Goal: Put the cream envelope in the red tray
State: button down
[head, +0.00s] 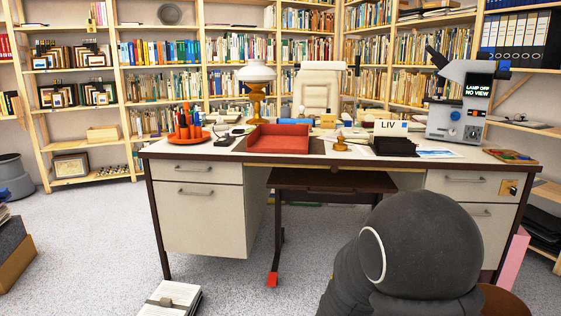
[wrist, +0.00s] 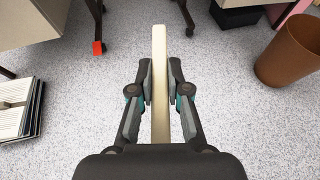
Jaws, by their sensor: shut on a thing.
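My gripper (wrist: 160,77) is shut on a thin cream thing, seen edge-on in the wrist view, that looks like the cream envelope (wrist: 159,45). It stands upright between the two fingers, above the grey speckled floor. In the head view my dark arm fills the lower right, and the gripper and envelope do not show. The red tray (head: 278,139) lies on the desk top, left of its middle, and looks empty from here. The tray is not in the wrist view.
The desk (head: 340,153) also holds a lamp (head: 257,88), an orange pen tray (head: 187,137), a wooden stamp (head: 341,144), a "LIV" box (head: 391,138) and a microscope (head: 455,103). A brown bin (wrist: 289,52) and a book stack (wrist: 20,108) stand on the floor.

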aim_at(283, 139)
jog(key=u, duration=0.9)
jog(key=i, duration=0.75)
jog(key=u, duration=0.15)
